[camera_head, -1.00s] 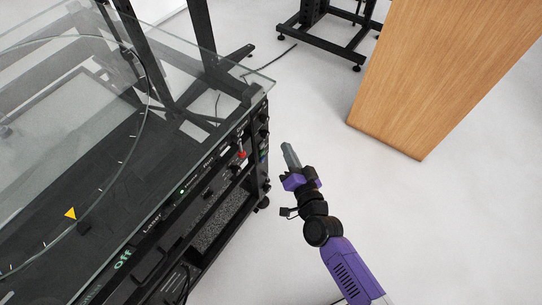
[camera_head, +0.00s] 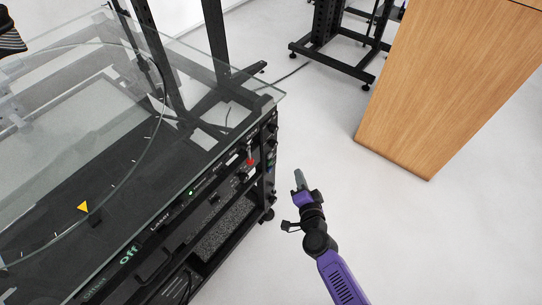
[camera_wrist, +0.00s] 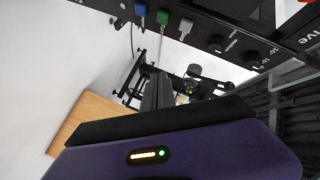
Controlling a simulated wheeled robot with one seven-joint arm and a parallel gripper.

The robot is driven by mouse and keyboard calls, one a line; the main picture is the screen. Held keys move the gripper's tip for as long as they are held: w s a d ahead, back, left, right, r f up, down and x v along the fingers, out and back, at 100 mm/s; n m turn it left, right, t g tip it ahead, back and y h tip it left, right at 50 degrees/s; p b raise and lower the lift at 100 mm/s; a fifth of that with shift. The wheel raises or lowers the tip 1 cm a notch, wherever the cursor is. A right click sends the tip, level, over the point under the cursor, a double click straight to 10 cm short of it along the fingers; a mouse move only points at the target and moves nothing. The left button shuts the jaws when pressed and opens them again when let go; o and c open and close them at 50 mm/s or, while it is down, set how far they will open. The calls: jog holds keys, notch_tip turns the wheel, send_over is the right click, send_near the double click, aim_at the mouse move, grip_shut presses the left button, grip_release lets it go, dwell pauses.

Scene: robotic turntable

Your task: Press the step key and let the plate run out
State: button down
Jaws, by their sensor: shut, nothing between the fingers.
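The round glass plate (camera_head: 60,140) lies flat on top of the black rack at left, with a yellow triangle (camera_head: 83,207) near its rim. The rack's front panel (camera_head: 190,194) carries knobs and a red-tipped switch (camera_head: 250,160). In the wrist view, a blue key (camera_wrist: 140,9), a green key (camera_wrist: 163,18) and a whitish key (camera_wrist: 187,28) stick out of the panel's edge. Their labels are too small to read, so I cannot tell which is the step key. My gripper (camera_head: 299,180) is shut and empty, to the right of the panel and apart from it.
A clear glass sheet (camera_head: 272,97) overhangs the rack's top corner. A wooden cabinet (camera_head: 440,90) stands at right, and a black stand (camera_head: 335,60) is at the back. The pale floor (camera_head: 420,240) right of my arm is clear.

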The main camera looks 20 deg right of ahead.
jog(key=w+a, duration=0.4)
jog(key=w, duration=0.2)
jog(key=shift+w+a, duration=0.3)
jog(key=shift+a, duration=0.1)
jog(key=shift+w+a, duration=0.1)
dwell(1.8)
jog(key=shift+w+a, duration=0.15)
jog(key=shift+w, duration=0.1)
jog(key=shift+w+a, duration=0.3)
jog(key=shift+w, duration=0.05)
dwell(0.8)
dwell(0.4)
jog(key=shift+s+d, duration=0.5)
jog(key=shift+s, duration=0.25)
jog(key=shift+s+d, duration=0.1)
jog(key=shift+s+d+p, duration=0.2)
jog(key=shift+s+d, duration=0.5)
jog(key=shift+s, duration=0.25)
jog(key=shift+s+d+p, duration=0.2)
jog(key=shift+s+d, duration=0.5)
jog(key=shift+s, duration=0.25)
dwell(0.5)
